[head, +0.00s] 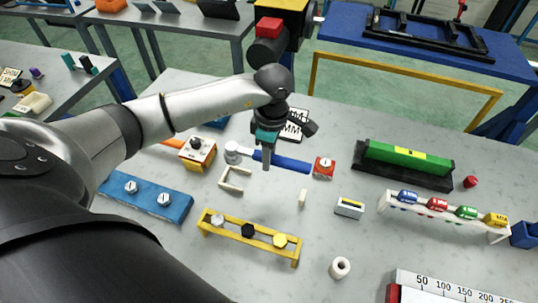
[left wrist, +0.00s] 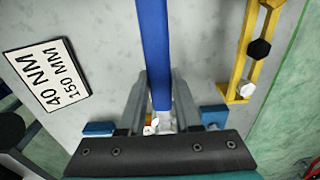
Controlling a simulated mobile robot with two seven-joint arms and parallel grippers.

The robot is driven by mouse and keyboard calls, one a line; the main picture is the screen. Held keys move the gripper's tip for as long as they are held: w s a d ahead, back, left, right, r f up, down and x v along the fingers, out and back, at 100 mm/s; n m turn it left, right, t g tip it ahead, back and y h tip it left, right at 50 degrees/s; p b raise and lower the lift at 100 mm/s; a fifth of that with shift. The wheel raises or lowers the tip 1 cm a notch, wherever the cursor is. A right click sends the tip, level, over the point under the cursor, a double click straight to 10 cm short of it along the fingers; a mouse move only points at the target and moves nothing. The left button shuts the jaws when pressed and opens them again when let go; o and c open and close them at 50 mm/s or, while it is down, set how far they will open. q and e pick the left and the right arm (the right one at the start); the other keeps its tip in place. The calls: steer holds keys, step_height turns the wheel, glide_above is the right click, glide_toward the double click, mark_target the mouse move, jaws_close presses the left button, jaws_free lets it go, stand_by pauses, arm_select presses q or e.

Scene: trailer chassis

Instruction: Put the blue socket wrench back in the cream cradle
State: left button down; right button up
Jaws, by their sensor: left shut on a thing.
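The blue socket wrench (head: 290,163) lies crosswise behind the cream cradle, its silver head at the left end. My left gripper (head: 267,166) points down at the wrench and is shut on its blue handle. In the left wrist view the handle (left wrist: 154,40) runs up between the two fingers of the gripper (left wrist: 159,88). The cream cradle (head: 235,180) is a low open bracket in front of the wrench's left part, apart from it. A small cream post (head: 302,198) stands to its right. I cannot tell whether the wrench touches the table. My right gripper is out of view.
A yellow rack (head: 270,250) with hex pieces stands in front. A blue block with bolts (head: 147,199) is at left, and a control box (head: 198,152) is near the wrench head. A red block (head: 324,167) is close to the handle's right end. A label plate (left wrist: 47,78) lies nearby.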

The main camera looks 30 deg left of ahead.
arm_select(q)
steer(key=shift+f+b, duration=4.6)
steer(key=shift+f, duration=0.6)
steer(key=shift+c, duration=0.2)
jaws_free()
steer(key=shift+r, duration=0.1)
steer(key=shift+r+p, duration=2.65)
steer(key=shift+r, duration=1.25)
